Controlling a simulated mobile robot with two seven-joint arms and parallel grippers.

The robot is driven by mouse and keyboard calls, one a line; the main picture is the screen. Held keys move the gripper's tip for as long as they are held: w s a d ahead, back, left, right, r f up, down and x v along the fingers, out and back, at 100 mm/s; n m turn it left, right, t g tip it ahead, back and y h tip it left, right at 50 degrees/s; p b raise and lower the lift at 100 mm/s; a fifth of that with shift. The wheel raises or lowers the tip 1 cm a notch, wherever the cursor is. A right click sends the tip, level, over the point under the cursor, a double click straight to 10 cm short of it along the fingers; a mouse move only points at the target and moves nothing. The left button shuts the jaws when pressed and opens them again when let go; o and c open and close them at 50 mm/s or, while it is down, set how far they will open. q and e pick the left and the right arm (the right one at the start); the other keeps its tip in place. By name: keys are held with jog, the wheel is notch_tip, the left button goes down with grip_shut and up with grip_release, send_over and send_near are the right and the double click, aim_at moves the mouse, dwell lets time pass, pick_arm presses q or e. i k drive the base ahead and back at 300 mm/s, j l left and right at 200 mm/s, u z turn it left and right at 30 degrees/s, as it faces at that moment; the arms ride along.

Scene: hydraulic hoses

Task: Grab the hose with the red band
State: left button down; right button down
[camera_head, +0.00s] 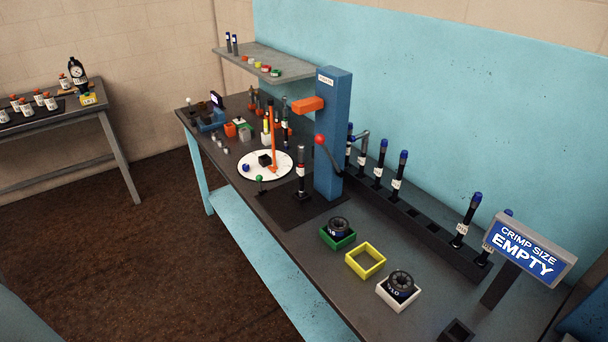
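A black upright hose (301,180) with a white label and what looks like a thin red band stands on a dark mat in front of the blue press column. Several other black hoses with blue caps, such as this one (398,178), stand in a long dark rack along the back of the bench; I can make out white labels on them but no clear red band. Neither of my grippers is in view.
The blue press column (330,145) has an orange block and a red-knobbed lever. A white disc (250,171) holds an orange post. Green, yellow (366,260) and white trays sit in front of the rack. A sign (527,250) reads "CRIMP SIZE EMPTY". Brown floor lies open at left.

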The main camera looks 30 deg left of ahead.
aim_at(300, 170)
jog(key=i+j, duration=0.1)
jog(key=j, duration=0.45)
jog(key=i+j, duration=0.1)
jog(key=j, duration=0.45)
jog(key=i+j+z, duration=0.1)
jog(key=j, duration=0.95)
jog(key=i, duration=0.05)
